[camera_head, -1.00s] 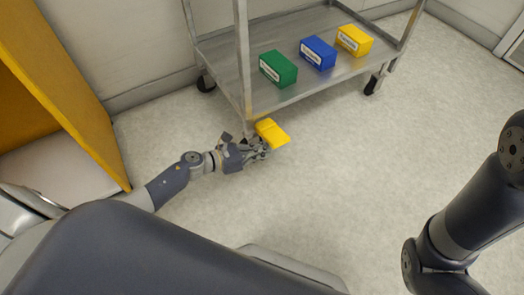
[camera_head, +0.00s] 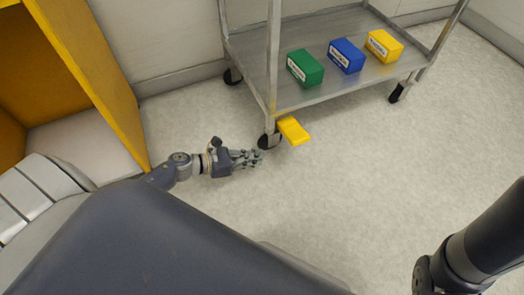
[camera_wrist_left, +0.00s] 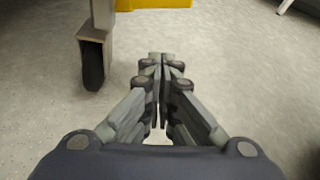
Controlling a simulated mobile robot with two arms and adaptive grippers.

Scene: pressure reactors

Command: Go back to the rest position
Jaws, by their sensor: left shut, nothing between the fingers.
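My left gripper (camera_head: 252,158) is shut and empty, held out over the pale floor just left of the cart's front wheel (camera_head: 269,139). In the left wrist view its fingers (camera_wrist_left: 160,62) are together with nothing between them. A yellow piece (camera_head: 293,131) is at the cart's front-left corner, beside the wheel and apart from my gripper. It also shows cut off at the top of the left wrist view (camera_wrist_left: 152,4). My right arm (camera_head: 480,240) shows at the lower right, but its gripper is out of view.
The metal cart (camera_head: 345,84) carries a green box (camera_head: 305,68), a blue box (camera_head: 346,56) and a yellow box (camera_head: 384,46) on its shelf. A yellow cabinet (camera_head: 92,75) stands at the left.

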